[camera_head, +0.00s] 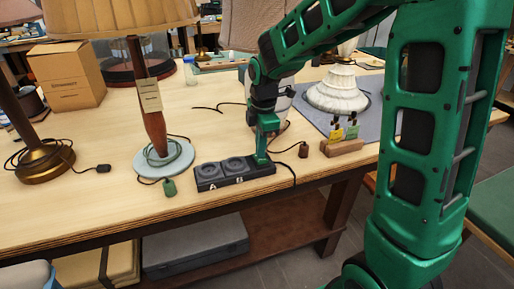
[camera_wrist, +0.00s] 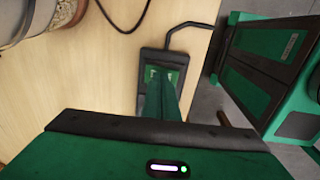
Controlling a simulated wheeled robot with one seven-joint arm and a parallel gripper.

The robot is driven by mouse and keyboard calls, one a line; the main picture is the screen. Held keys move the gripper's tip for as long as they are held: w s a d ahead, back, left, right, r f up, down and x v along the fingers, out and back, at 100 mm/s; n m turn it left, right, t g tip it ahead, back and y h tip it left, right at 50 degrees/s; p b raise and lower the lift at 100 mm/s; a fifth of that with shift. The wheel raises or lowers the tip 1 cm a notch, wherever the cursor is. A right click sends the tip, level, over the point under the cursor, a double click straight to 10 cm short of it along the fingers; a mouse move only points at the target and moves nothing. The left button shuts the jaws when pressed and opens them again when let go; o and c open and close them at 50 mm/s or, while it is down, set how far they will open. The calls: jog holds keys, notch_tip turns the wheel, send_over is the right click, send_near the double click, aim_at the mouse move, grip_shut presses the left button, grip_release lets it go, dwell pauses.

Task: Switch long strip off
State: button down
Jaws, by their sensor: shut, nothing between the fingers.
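A black power strip (camera_head: 222,178) with two round sockets marked A and B lies near the table's front edge. My gripper (camera_head: 262,158) is shut and empty, pointing down at the strip's right end. In the wrist view, my fingertips (camera_wrist: 165,74) lie over the black end of the strip (camera_wrist: 147,62) and hide part of it. I cannot tell whether they touch it, and the switch and its state do not show. A black cord leaves this end.
A lamp with a pale blue base (camera_head: 150,166) stands left of the strip, its green plug (camera_head: 169,187) close by. A brown plug (camera_head: 304,150) and a wooden block (camera_head: 342,147) lie to the right. A white lamp base (camera_head: 338,90) stands on a grey mat behind.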

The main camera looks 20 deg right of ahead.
jog(key=shift+r, duration=0.15)
notch_tip(320, 180, up, 14)
jog(key=w, duration=0.1)
jog(key=shift+w+f, duration=0.2)
jog(key=shift+w, duration=0.1)
dwell(0.3)
dwell(0.4)
jog(key=s+d+f+m, duration=0.3)
jog(key=s+d+m, duration=0.2)
jog(key=s+m, duration=0.3)
jog(key=s+d+f+m, duration=0.3)
jog(key=s+d+m, duration=0.2)
jog(key=s, duration=0.8)
jog(key=s+d+f+m+g, duration=0.1)
jog(key=s+d+f+m, duration=0.2)
jog(key=s+m, duration=0.8)
jog(key=d, duration=0.2)
jog(key=shift+d+f, duration=0.3)
jog(key=shift+f, duration=0.1)
